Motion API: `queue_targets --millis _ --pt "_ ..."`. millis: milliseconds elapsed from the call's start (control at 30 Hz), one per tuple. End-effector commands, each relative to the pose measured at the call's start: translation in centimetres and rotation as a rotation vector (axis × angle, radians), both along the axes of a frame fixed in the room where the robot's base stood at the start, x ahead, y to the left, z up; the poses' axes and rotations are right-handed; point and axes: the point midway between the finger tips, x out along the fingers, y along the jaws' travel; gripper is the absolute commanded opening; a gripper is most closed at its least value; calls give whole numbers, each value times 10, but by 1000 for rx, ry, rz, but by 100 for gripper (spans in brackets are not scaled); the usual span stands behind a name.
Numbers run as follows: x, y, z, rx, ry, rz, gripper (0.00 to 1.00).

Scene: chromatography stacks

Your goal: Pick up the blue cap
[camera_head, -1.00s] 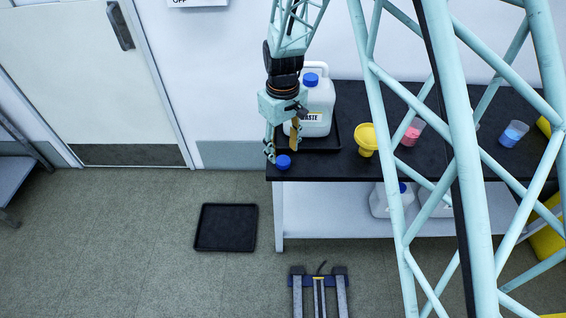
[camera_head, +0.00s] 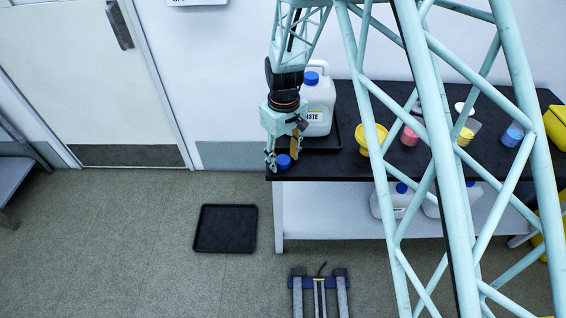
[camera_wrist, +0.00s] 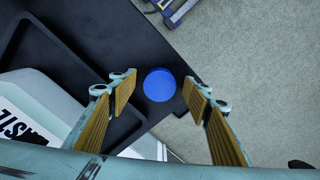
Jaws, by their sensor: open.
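The blue cap (camera_head: 283,161) lies on the black bench top (camera_head: 335,172) near its front left corner. My gripper (camera_head: 280,157) is over it, pointing down, with its fingers spread. In the wrist view the round cap (camera_wrist: 159,85) shows between the fingertips of my open gripper (camera_wrist: 160,88), with a gap on each side. The cap lies slightly nearer the right finger in that view. Whether the fingertips are level with the cap or above it I cannot tell.
A white waste jug (camera_head: 319,95) with a blue cap stands in a black tray (camera_head: 322,142) beside my gripper. A yellow funnel cup (camera_head: 371,138) and a pink container (camera_head: 411,135) stand farther right. A black tray (camera_head: 225,229) lies on the floor.

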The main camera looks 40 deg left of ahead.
Motion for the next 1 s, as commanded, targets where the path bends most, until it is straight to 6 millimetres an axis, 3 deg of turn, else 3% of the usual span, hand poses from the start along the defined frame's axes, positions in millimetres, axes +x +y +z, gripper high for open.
queue_targets --millis 567,800,1000 --pt "0 0 -1 1 0 0 45" --pt "0 0 -1 1 0 0 24" --pt "0 0 -1 1 0 0 22"
